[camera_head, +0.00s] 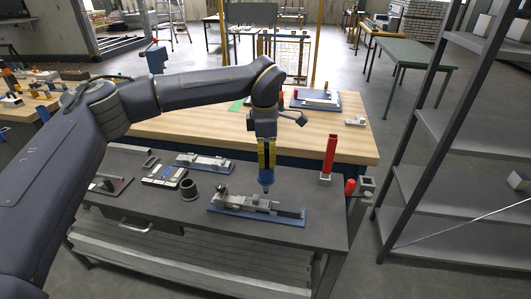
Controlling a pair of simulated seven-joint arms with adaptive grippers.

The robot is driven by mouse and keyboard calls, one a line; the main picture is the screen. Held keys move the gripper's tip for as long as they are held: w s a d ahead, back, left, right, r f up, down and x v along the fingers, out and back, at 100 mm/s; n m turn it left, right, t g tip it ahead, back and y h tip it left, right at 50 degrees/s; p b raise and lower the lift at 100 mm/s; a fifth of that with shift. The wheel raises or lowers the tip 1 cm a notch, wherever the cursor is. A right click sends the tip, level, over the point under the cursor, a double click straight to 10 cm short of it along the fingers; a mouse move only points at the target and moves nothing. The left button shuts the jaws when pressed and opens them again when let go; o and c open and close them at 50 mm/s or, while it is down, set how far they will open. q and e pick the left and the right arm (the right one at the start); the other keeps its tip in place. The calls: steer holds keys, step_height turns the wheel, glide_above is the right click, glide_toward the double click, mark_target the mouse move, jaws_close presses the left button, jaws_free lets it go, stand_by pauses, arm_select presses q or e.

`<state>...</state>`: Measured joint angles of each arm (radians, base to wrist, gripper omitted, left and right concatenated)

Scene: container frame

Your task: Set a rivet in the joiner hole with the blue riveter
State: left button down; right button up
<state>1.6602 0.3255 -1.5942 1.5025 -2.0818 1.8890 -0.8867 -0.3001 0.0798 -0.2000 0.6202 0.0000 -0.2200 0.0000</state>
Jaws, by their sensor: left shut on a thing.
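My left arm comes in from the left, and its gripper (264,137) points down over the dark workbench. It is shut on the blue riveter (266,177), whose body is upright with yellow parts above and a dark tip below. The tip is just above or at the grey joiner (262,203); I cannot tell whether it touches. The joiner sits on a blue base plate (295,219) near the front of the bench. The joiner hole and any rivet are too small or hidden to make out. My right gripper is not in view.
A second blue plate with grey parts (206,162) lies behind. A dark cup (190,189) and a parts tray (163,176) stand to the left. A red upright tool (330,155) stands in a holder on the right. The bench's front right is clear.

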mark_target(267, 175)
arm_select(q)
steer(key=shift+f, duration=2.3)
steer(key=shift+d+f, duration=0.1)
steer(key=shift+f, duration=0.9)
stand_by(0.4)
steer(key=shift+r, duration=3.8)
steer(key=shift+f, duration=0.1)
